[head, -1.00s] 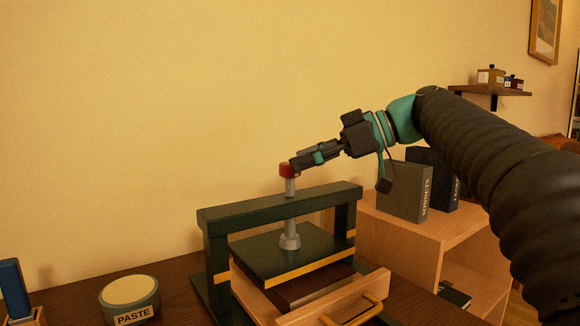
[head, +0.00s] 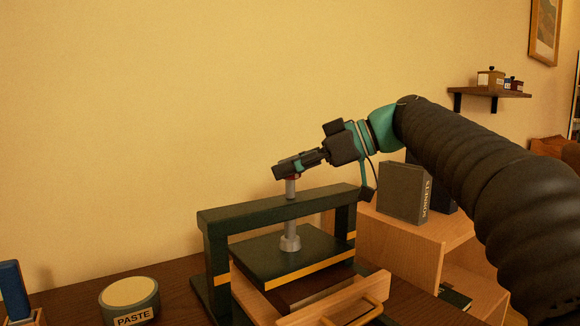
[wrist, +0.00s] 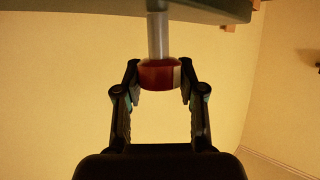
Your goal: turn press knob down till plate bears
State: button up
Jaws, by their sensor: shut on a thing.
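The press is a dark green frame (head: 275,206) standing on the desk. A grey screw (head: 291,189) runs through its crossbar down to a green plate (head: 270,262) with a yellow front edge. I cannot tell whether the plate touches what lies below. The red knob (wrist: 158,74) tops the screw. In the wrist view my gripper (wrist: 159,73) has a finger on each side of the knob, shut on it. In the head view my gripper (head: 283,172) hides most of the knob.
A wooden drawer front with a brass handle (head: 362,311) sticks out before the press. A paste tin (head: 130,296) stands at left, with a blue object (head: 13,290) beyond it. Books (head: 404,192) stand on the wooden shelf unit at right.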

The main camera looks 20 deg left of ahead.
jog(key=shift+f+t+b, duration=0.15)
jog(key=shift+t+b, duration=0.15)
jog(key=shift+b, duration=0.2)
jog(key=shift+s+m+t+b, duration=0.1)
jog(key=shift+m+t+b, duration=1)
jog(key=shift+b, duration=0.15)
jog(key=m+t+h+b, duration=0.1)
jog(key=m+t+b, duration=0.1)
jog(key=m+t, duration=0.1)
jog(key=shift+m+t, duration=0.3)
jog(key=shift+t, duration=0.2)
jog(key=m+t+h, duration=0.1)
jog(key=m+t+h+p, duration=0.1)
jog(key=m+t, duration=0.1)
jog(key=shift+r+m+h, duration=0.3)
jog(key=shift+f+m+t+h+p, duration=0.1)
jog(key=shift+m+t+h+p, duration=0.65)
jog(key=shift+m+t, duration=0.2)
jog(key=shift+f+m+h, duration=0.1)
jog(key=shift+m+h, duration=0.25)
jog(key=shift+h, duration=0.1)
jog(key=o, duration=1.2)
jog(key=shift+c, duration=0.2)
jog(key=shift+t, duration=0.25)
